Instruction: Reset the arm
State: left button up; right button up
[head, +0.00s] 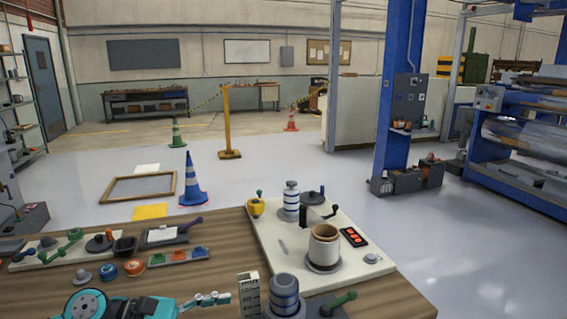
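Neither of my grippers can be made out in the head view, and no arm of mine shows clearly. The wooden table (225,240) fills the lower part of the view. A teal and black device (85,303) is cut off by the bottom edge at the left. A small teal and grey jointed piece (208,299) lies to its right.
A dark grey cylinder (284,293) stands at the table's front beside a pale upright block (249,296). Small parts and trays crowd the table's left. Beyond are a blue cone (191,185), a wooden frame (140,188) and a blue column (396,90). The floor at right is open.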

pick_arm(q)
jog(key=w+r+n+t+y, duration=0.1)
jog(key=w+r+n+t, duration=0.15)
jog(key=n+t, duration=0.75)
jog(key=w+r+n+t+y, duration=0.15)
jog(key=w+n+t, duration=0.35)
jog(key=n, duration=0.8)
jog(key=s+a+f+n+g+y, duration=0.1)
jog(key=s+a+f+n+y, duration=0.2)
jog(key=a+f+n+y, duration=0.5)
jog(key=s+a+f+n+g+y, duration=0.1)
jog(key=s+a+f+n+y, duration=0.15)
jog(key=f+n+y, duration=0.65)
jog(key=s+f+n+g+h, duration=0.2)
jog(key=s+f+n+g, duration=0.2)
jog(key=s, duration=0.3)
jog(key=s+d+f+n+g+h, duration=0.1)
jog(key=s+f+n+g, duration=0.25)
jog(key=s, duration=0.35)
jog(key=s+f+n+g+h, duration=0.2)
jog(key=s+f+n+g, duration=0.15)
jog(key=s, duration=0.45)
notch_tip(320, 180, down, 24)
jog(key=f+g, duration=0.1)
jog(key=g, duration=0.1)
jog(key=s+a+f, duration=0.3)
jog(key=s+f, duration=1.4)
jog(key=shift+s+g, duration=0.35)
jog(key=shift+g, duration=0.05)
